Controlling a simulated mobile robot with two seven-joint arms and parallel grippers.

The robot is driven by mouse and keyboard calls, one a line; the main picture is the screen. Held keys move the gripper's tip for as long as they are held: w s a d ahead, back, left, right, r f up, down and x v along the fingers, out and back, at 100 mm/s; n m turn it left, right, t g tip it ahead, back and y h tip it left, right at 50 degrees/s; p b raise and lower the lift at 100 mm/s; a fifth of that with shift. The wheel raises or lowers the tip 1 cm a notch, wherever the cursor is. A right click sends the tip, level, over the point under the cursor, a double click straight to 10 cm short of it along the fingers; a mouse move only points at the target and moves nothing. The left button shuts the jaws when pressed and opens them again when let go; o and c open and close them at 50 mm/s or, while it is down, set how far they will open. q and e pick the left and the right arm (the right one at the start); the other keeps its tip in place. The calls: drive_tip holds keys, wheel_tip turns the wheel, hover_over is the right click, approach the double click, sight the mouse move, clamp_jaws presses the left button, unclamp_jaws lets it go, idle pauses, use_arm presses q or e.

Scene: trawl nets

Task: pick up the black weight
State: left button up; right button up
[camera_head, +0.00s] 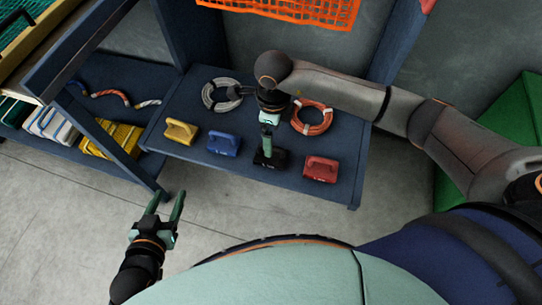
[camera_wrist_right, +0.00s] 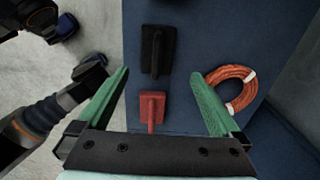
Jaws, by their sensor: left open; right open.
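The black weight (camera_head: 272,163), a block with a handle, stands on the blue shelf (camera_head: 215,95) between the blue and red weights. My right gripper (camera_head: 266,140) is open and empty above it, its green fingers partly covering the weight in the head view. In the right wrist view the black weight (camera_wrist_right: 158,50) lies ahead of the open fingers (camera_wrist_right: 160,75), apart from them. The red weight (camera_wrist_right: 152,108) shows between the fingers there.
On the shelf stand a yellow weight (camera_head: 180,131), a blue weight (camera_head: 223,144) and the red weight (camera_head: 321,168). Behind them lie a grey coil (camera_head: 210,97) and an orange coil (camera_head: 326,122). An orange net (camera_head: 300,10) hangs above. The floor at front left is clear.

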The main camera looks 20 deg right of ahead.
wheel_tip(320, 180, down, 5)
drive_tip(key=shift+a+b, duration=0.1)
drive_tip(key=shift+b, duration=0.35)
drive_tip(key=f, duration=0.2)
drive_tip(key=f+b, duration=0.1)
drive_tip(key=f, duration=0.1)
drive_tip(key=shift+s+a+f, duration=0.15)
drive_tip(key=shift+a+f, duration=0.05)
drive_tip(key=shift+f, duration=0.05)
use_arm(q)
drive_tip(key=w+r+m+t+h, duration=0.1)
drive_tip(key=w+r+t, duration=0.1)
drive_tip(key=r, duration=0.4)
drive_tip(key=w+r+m+t+h, duration=0.1)
drive_tip(key=w+r+t, duration=0.1)
drive_tip(key=r+t, duration=0.2)
wheel_tip(320, 180, up, 3)
drive_tip(key=shift+r, duration=0.2)
drive_tip(key=shift+d, duration=0.1)
drive_tip(key=shift+w, duration=0.1)
use_arm(e)
clamp_jaws()
drive_tip(key=shift+r, duration=0.1)
